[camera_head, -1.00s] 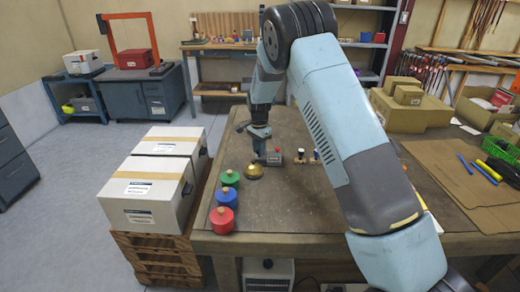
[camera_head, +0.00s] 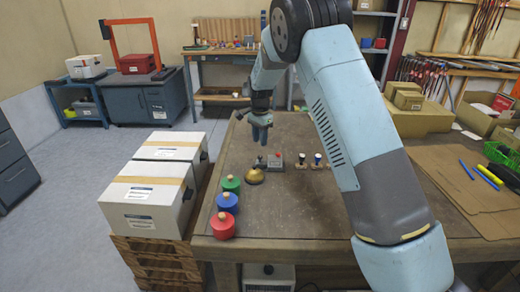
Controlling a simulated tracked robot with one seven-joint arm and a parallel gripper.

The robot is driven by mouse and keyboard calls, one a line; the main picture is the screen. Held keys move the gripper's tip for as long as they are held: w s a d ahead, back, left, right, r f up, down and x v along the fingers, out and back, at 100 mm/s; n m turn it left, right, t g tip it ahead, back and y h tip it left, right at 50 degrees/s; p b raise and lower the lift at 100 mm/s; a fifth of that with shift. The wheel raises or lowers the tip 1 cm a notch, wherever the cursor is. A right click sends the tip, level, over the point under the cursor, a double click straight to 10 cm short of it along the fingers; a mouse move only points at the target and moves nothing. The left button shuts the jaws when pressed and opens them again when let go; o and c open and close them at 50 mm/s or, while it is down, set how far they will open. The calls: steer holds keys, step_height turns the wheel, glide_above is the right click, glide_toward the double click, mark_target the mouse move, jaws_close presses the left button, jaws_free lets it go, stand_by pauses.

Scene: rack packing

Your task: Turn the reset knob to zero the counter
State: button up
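Two small objects sit together on the workbench (camera_head: 320,222): a grey box (camera_head: 275,163) with a small red part on top, and a small dark grey piece (camera_head: 260,163) just left of it. I cannot tell which one is the counter, and no reset knob or digits can be made out at this size. A brass dome like a desk bell (camera_head: 250,177) is in front of the grey piece. My gripper (camera_head: 260,141) points down behind and above these objects, apart from them. Its fingers are too small to show whether they are open, and I see nothing held.
Two small stamp-like objects (camera_head: 318,162) stand right of the grey box. Green (camera_head: 230,184), blue (camera_head: 227,203) and red (camera_head: 222,226) knobbed pieces line the left edge. Cardboard (camera_head: 465,185) lies right. The bench's front middle is clear.

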step_height(320, 180, up, 6)
stand_by(0.4)
steer(key=shift+r, duration=0.1)
steer(key=s+d+r+n+t+y, duration=0.1)
steer(key=s+d+r+n+t, duration=0.3)
steer(key=s+d+r, duration=1.45)
steer(key=s+d+n, duration=0.2)
steer(key=s, duration=1.1)
steer(key=s+d+n+t+h, duration=0.1)
steer(key=s+d+n, duration=0.2)
steer(key=s, duration=1)
steer(key=shift+s+d+r+n+t, duration=0.3)
steer(key=shift+s+d+r, duration=0.05)
steer(key=shift+r, duration=0.1)
